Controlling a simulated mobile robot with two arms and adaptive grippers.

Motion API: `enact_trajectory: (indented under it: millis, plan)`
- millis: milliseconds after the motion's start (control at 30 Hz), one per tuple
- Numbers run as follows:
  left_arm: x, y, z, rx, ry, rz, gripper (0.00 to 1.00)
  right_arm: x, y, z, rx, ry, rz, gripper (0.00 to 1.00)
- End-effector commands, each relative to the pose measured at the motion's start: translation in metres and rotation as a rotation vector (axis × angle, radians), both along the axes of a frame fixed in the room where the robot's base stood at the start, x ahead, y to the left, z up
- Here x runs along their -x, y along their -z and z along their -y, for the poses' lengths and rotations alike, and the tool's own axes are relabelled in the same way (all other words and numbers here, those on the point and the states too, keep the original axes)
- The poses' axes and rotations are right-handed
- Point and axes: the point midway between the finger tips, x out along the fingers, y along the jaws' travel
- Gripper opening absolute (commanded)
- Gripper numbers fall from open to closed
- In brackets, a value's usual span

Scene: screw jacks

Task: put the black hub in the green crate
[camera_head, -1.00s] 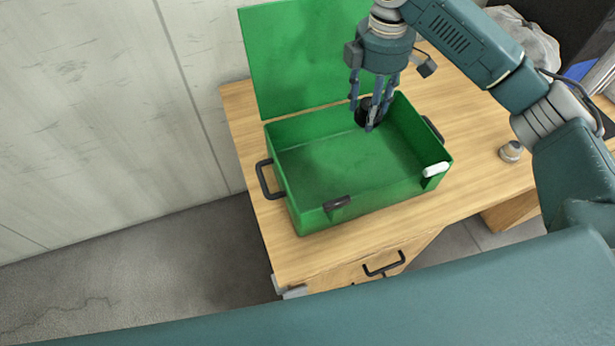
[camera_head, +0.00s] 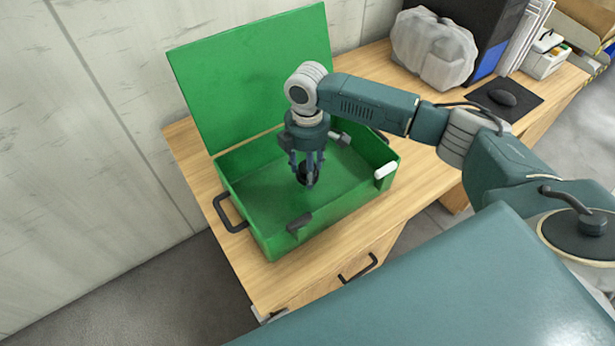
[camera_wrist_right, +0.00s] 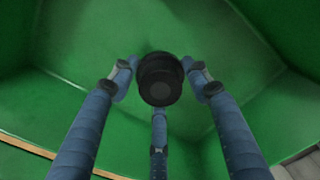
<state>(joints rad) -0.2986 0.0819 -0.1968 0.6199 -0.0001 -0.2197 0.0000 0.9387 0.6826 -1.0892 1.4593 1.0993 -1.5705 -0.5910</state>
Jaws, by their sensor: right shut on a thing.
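The open green crate (camera_head: 262,215) stands on the wooden desk, with its lid (camera_head: 250,75) raised at the back. My right gripper (camera_head: 307,182) points down over the inside of the crate. Its fingers are shut on the black hub (camera_head: 309,172). In the right wrist view the black hub (camera_wrist_right: 160,80) sits between the three blue fingers (camera_wrist_right: 160,95), with the green crate walls and floor around it. I cannot tell whether the hub touches the crate floor. My left gripper is not in view.
The crate has a black side handle (camera_head: 229,213), a dark front latch (camera_head: 299,222) and a white latch (camera_head: 386,170). A wrapped grey bundle (camera_head: 433,48), a computer mouse (camera_head: 503,97) on a black pad and a paper stack stand farther right. A pale wall is at left.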

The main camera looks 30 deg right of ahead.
Motion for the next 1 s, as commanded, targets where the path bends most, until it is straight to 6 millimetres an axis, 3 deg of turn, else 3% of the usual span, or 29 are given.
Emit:
enact_trajectory:
  millis: [300,733,767,833,1000]
  plan:
    - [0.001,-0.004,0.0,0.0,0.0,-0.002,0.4,0.0,0.038,0.0,0.0,0.001,0.0,0.0]
    - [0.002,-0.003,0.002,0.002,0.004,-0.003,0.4,-0.001,0.045,-0.001,-0.002,0.0,0.002,0.0]
    - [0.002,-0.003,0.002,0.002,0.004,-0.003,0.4,0.0,0.045,0.0,0.0,-0.001,0.0,0.53]
    - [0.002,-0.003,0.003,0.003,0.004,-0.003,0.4,0.0,0.045,0.0,0.0,-0.001,0.0,0.66]
    - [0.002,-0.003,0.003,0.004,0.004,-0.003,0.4,0.0,0.045,0.0,0.0,-0.001,0.0,0.66]
